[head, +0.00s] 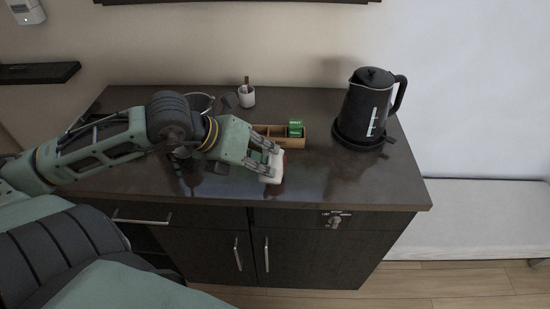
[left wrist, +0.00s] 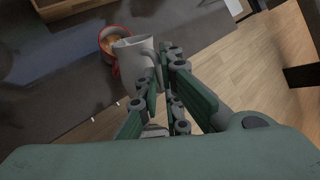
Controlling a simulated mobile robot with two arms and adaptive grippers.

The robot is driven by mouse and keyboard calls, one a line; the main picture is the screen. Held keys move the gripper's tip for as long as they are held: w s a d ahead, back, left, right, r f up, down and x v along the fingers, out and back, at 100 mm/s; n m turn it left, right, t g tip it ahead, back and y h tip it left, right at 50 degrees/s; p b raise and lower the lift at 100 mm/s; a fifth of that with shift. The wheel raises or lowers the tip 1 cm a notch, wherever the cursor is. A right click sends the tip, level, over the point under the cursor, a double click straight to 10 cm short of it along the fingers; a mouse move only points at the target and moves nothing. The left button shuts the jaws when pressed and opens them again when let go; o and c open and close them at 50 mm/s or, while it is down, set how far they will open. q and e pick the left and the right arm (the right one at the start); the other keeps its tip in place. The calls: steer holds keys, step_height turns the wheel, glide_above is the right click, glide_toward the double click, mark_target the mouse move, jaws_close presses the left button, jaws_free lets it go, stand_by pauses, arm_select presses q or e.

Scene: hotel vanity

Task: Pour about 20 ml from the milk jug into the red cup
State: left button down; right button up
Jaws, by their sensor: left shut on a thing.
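My left gripper (head: 270,165) is shut on the white milk jug (left wrist: 136,62), over the front middle of the counter. The jug also shows as a small white shape at the fingertips (head: 273,179) in the head view. The red cup (left wrist: 103,45) stands on the counter with a brown drink in it. In the left wrist view the jug's upper end overlaps the cup's edge; I cannot tell whether they touch, how far the jug is tilted, or whether milk is flowing. In the head view the cup is mostly hidden behind the gripper and jug. My right gripper is not in view.
A black kettle (head: 366,105) stands on its base at the right. A wooden box (head: 262,129) with green packets (head: 295,127) lies behind the gripper. A small white pot (head: 246,98) stands at the back. The counter (head: 350,180) is clear at front right.

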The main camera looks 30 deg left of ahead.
arm_select(q)
steer(key=shift+w+a+r+p, duration=0.1)
steer(key=shift+r+p, duration=0.1)
steer(key=shift+p, duration=0.2)
steer(key=shift+w+r+g+p, duration=0.2)
steer(key=shift+g+p, duration=0.15)
steer(key=shift+g, duration=0.05)
stand_by(0.9)
steer(key=shift+s+f+b, duration=0.15)
steer(key=shift+f+b, duration=0.2)
steer(key=t+b, duration=0.1)
steer(key=b, duration=0.1)
steer(key=s+f+t+b, duration=0.1)
steer(key=b, duration=0.2)
steer(key=shift+s+a+f+y, duration=0.15)
steer(key=shift+a+f+y, duration=0.15)
steer(key=shift+y, duration=0.1)
steer(key=shift+r, duration=0.15)
steer(key=shift+s+a+r+t+p, duration=0.15)
steer(key=shift+r+t+p, duration=0.3)
steer(key=shift+p, duration=0.7)
steer(key=shift+f, duration=0.25)
